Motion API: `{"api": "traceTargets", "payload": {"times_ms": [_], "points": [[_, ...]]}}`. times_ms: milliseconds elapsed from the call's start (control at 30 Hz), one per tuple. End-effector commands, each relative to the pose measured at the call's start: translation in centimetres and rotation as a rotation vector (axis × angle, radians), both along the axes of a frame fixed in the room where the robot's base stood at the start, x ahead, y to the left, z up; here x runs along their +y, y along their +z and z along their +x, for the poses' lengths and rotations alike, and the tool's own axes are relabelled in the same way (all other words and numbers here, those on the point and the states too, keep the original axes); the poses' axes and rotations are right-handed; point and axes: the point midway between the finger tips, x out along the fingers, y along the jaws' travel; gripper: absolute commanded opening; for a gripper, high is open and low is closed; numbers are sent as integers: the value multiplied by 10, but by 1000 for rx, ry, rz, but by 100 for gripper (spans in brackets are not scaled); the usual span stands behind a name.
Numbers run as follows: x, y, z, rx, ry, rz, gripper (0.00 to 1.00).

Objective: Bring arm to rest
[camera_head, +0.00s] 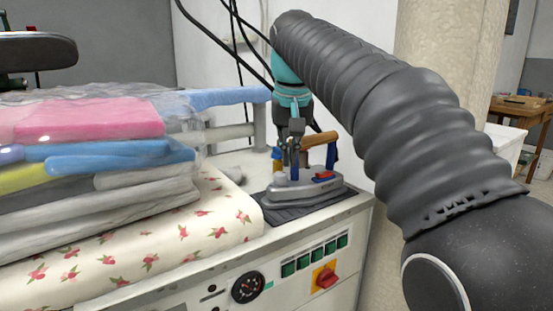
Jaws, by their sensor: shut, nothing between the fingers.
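My arm (375,105) reaches in from the right, bends at the top and points down toward the back of the worktop. My gripper (295,165) hangs at its end, pointing down, just at a grey iron (300,190) with a wooden handle. The fingers are shut and hold nothing. They overlap the iron in the picture; I cannot tell whether they touch it. The iron rests on a dark ribbed pad (290,212).
A stack of folded clothes (90,150) under clear plastic lies on a floral cloth (150,235) at the left. Below is a control panel (300,270) with a gauge and red switch. Black cables hang behind my arm. A pillar (440,50) stands behind right; a wooden table (520,108) is farther back.

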Motion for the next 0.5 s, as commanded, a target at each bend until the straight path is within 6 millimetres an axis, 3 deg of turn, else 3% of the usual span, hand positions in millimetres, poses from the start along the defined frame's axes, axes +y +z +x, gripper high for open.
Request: {"api": "traceTargets", "payload": {"times_ms": [200, 500], "points": [[0, 15, 0, 0, 0, 0, 0], [0, 16, -1, 0, 0, 0, 0]]}}
